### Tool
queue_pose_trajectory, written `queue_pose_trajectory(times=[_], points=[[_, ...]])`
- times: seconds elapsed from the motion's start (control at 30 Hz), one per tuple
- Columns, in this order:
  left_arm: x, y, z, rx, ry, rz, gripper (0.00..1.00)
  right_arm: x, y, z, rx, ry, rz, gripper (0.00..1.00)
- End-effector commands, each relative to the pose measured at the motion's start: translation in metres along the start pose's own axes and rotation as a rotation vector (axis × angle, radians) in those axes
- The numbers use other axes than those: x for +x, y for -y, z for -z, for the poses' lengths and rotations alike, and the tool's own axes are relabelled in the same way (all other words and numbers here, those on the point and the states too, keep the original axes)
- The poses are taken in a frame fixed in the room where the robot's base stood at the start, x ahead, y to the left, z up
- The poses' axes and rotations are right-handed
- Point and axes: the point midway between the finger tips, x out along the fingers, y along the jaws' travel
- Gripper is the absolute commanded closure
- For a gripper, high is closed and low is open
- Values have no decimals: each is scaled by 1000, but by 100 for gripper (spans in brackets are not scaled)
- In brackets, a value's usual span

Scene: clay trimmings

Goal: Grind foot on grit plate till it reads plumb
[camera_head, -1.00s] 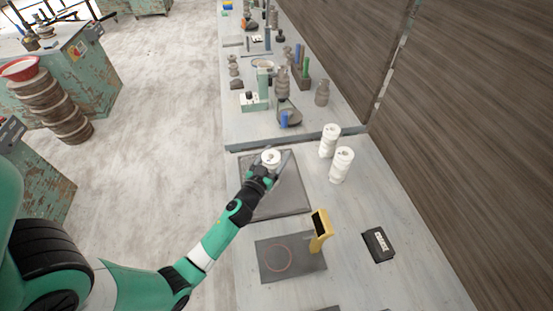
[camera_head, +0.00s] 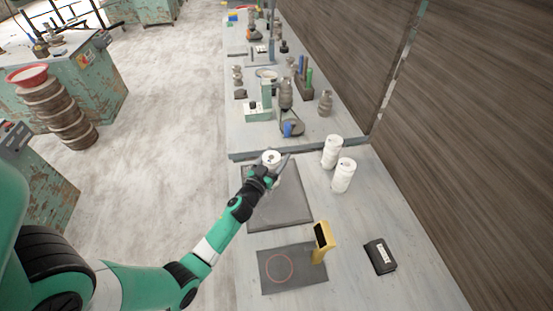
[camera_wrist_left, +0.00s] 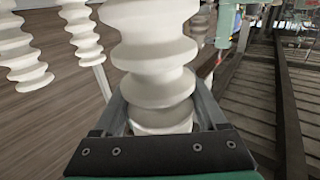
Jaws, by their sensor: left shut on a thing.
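My left gripper (camera_head: 273,166) is shut on a white ribbed insulator (camera_head: 271,156), which stands upright between the fingers. In the left wrist view the fingers sit on both sides of the held insulator (camera_wrist_left: 152,65), low on its body. It is over the far end of the dark grey grit plate (camera_head: 281,207); its foot is hidden, so I cannot tell whether it touches. A dark pad (camera_head: 304,273) with a red circle and a yellow post (camera_head: 323,241) with a black display lies nearer; I cannot read the display. My right gripper is not in view.
Two more white ribbed insulators (camera_head: 331,152) (camera_head: 343,175) stand right of the grit plate. A black labelled box (camera_head: 380,256) lies at the right. Beyond a dark divider (camera_head: 300,147) the bench is crowded with grey pots and tools. A wood-panelled wall (camera_head: 470,120) bounds the right.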

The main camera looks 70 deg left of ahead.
Motion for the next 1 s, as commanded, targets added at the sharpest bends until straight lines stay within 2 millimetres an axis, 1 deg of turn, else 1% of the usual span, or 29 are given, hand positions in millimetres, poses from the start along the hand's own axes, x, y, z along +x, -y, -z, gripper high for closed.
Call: queue_pose_trajectory(times=[0.03, 0.2, 0.37, 0.47, 0.8, 1.0], points=[[4, 4, 1, 0, 2, 4, 100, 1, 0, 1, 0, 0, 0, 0], [12, 10, 2, 1, 0, 3, 100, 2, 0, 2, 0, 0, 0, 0], [13, 11, 2, 0, -2, 2, 100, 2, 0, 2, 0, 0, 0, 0], [12, 9, 2, 0, -3, 0, 100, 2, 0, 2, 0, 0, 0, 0], [-7, -5, 1, 0, -5, 0, 100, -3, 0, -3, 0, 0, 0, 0], [-9, -7, 1, 0, -5, 0, 100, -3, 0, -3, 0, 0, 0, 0]])
